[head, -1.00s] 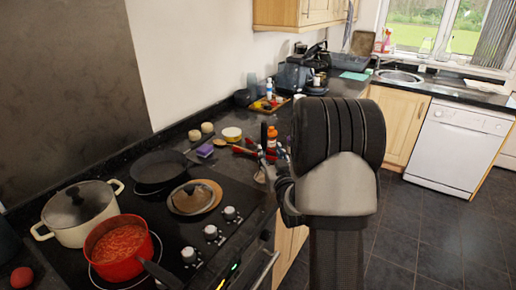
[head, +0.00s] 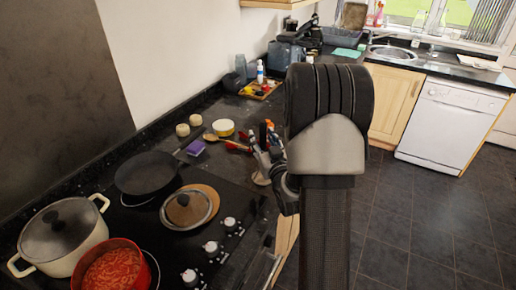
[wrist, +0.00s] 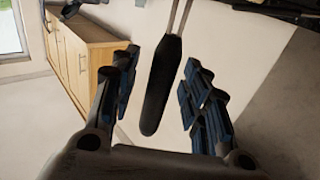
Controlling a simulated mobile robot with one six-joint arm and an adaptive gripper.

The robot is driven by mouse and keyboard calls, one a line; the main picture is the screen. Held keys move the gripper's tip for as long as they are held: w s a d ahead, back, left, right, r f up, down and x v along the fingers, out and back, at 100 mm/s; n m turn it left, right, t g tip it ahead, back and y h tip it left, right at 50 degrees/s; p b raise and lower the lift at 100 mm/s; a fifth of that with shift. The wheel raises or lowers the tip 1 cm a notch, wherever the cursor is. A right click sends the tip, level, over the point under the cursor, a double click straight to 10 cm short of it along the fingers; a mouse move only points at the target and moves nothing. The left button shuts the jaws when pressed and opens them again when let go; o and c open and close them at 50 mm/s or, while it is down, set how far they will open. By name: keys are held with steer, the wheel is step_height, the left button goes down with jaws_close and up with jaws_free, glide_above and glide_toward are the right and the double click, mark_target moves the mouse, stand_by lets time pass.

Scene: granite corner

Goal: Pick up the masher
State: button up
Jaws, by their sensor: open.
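The masher (wrist: 162,85) shows in the wrist view as a long black handle with two thin metal rods running up out of the frame; its head is not in view. My gripper (wrist: 161,66) is open, with one blue-padded finger on each side of the handle and a visible gap on both sides. In the head view my gripper (head: 266,162) is over the counter edge to the right of the hob. I cannot clearly make out the masher there among the utensils and my fingers.
Floor is clear at right.

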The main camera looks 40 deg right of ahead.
steer(key=shift+s+a+r, duration=0.1)
steer(key=shift+s, duration=0.1)
jaws_close()
stand_by(0.4)
